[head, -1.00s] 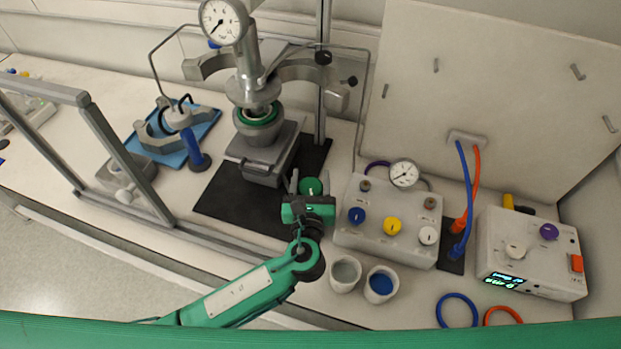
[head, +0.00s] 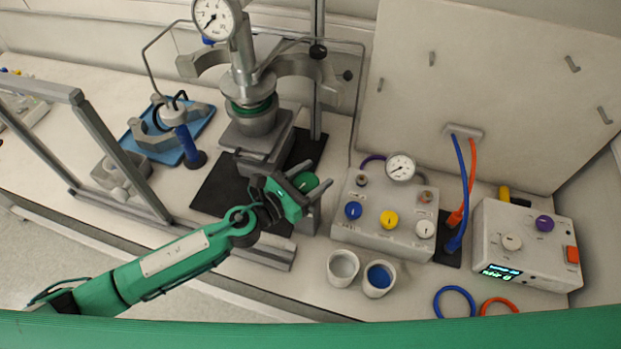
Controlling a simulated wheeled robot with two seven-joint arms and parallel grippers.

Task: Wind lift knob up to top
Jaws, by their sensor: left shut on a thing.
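The green lift knob (head: 306,182) sits at the front right of the lift stand (head: 262,152). The stand carries a grey vessel (head: 253,121) with a green ring (head: 250,105) at its rim. The steel reactor head (head: 247,84) with its round gauge (head: 214,17) is just above the ring; I cannot tell whether they touch. My left gripper (head: 302,192) is shut on the green knob, tilted, its arm coming from the lower left. The gripper partly hides the knob and the stand's front. My right gripper is not in view.
A control box (head: 385,240) with blue, yellow and white knobs stands just right of my gripper. Two cups (head: 343,268) are in front of it. A grey frame (head: 120,150) stands left. A heater box (head: 527,245) is at the right. A black mat (head: 222,190) lies under the stand.

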